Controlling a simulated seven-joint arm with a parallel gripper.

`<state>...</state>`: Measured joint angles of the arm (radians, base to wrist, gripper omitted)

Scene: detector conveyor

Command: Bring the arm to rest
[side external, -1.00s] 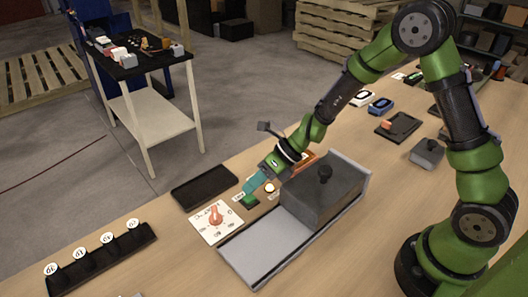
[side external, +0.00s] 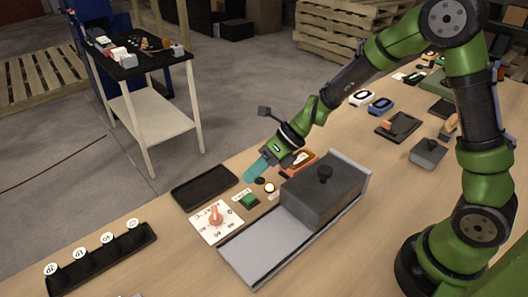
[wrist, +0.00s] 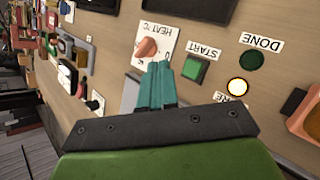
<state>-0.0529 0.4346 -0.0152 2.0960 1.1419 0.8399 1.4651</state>
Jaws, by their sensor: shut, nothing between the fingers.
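My green arm reaches in from the right, and my gripper (side external: 254,172) has teal fingers that are shut and empty. In the side view it hangs above the far side of the control area, clear of the green start button (side external: 250,201). In the wrist view the closed fingers (wrist: 157,84) point toward the gap between the heat dial (wrist: 147,47) and the start button (wrist: 195,69). A lit white lamp (wrist: 237,87) and a dark green done lamp (wrist: 251,60) sit beside the button.
A grey box with a knob (side external: 322,195) stands on a metal track (side external: 268,245) near the gripper. A black tray (side external: 205,186) lies left of the buttons, and a black rack (side external: 100,258) with numbered discs stands at the lower left. An orange device (side external: 300,160) is behind the box.

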